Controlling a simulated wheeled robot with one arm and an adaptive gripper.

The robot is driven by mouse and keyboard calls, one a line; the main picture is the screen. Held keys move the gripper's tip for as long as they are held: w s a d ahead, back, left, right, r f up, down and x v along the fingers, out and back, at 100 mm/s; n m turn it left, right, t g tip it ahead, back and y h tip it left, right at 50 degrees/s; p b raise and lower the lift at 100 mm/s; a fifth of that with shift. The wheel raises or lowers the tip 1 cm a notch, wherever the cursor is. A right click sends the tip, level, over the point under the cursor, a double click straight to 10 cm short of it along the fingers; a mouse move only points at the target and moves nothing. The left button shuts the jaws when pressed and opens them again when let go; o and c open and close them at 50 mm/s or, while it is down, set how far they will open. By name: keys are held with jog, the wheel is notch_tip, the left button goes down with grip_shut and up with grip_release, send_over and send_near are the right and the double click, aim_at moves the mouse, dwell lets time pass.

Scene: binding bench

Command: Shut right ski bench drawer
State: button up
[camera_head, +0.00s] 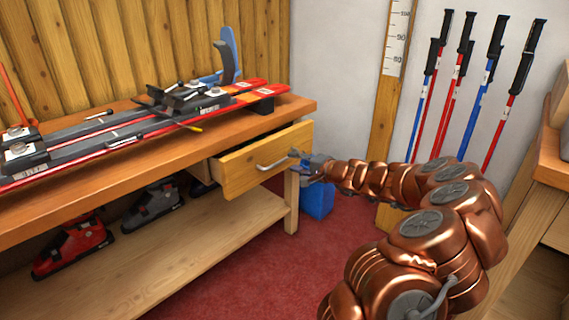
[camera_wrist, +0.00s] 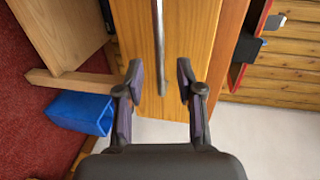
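The right ski bench drawer (camera_head: 265,160) is pulled out of the wooden bench (camera_head: 150,161), with its light wood front towards my arm. Its metal bar handle (camera_head: 275,163) runs along the front. My gripper (camera_head: 301,160) is at the right end of the drawer front, near the handle's end. In the wrist view, the drawer front (camera_wrist: 188,60) fills the middle and the handle (camera_wrist: 159,45) points down between the fingers. My gripper (camera_wrist: 159,85) has its two fingers spread apart, with nothing clamped. Whether a finger touches the drawer front cannot be told.
Skis (camera_head: 130,130) lie on the bench top. Ski boots (camera_head: 72,248) stand on the lower shelf (camera_head: 205,235). A blue bin (camera_head: 317,200) sits on the red carpet beside the bench leg. Ski poles (camera_head: 480,90) lean on the right wall.

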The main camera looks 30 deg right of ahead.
aim_at(284, 159)
jog(key=shift+b+x, duration=0.7)
jog(key=shift+x, duration=1.95)
jog(key=shift+c, duration=0.4)
grip_shut()
